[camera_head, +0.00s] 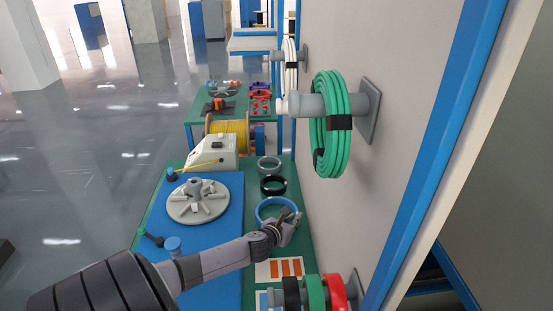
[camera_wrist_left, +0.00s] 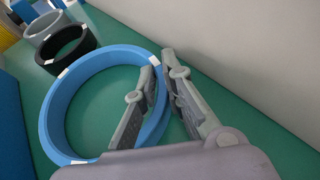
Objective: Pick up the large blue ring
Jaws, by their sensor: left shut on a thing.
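The large blue ring (camera_head: 259,210) lies on the green table top, close to the wall panel. In the left wrist view the large blue ring (camera_wrist_left: 56,118) fills the left half and carries white marks. My left gripper (camera_head: 291,222) is at the ring's right side. In the left wrist view my left gripper (camera_wrist_left: 170,88) has one finger inside the ring and one outside, shut on its band. The fingers hide part of that band. The ring looks flat on the table. My right gripper is not in view.
A black ring (camera_head: 272,185) and a grey ring (camera_head: 268,163) lie behind the blue ring. A grey disc fixture (camera_head: 198,202) stands on the blue mat to the left. A green cable coil (camera_head: 332,125) hangs on a wall peg. The wall (camera_head: 350,200) is close on the right.

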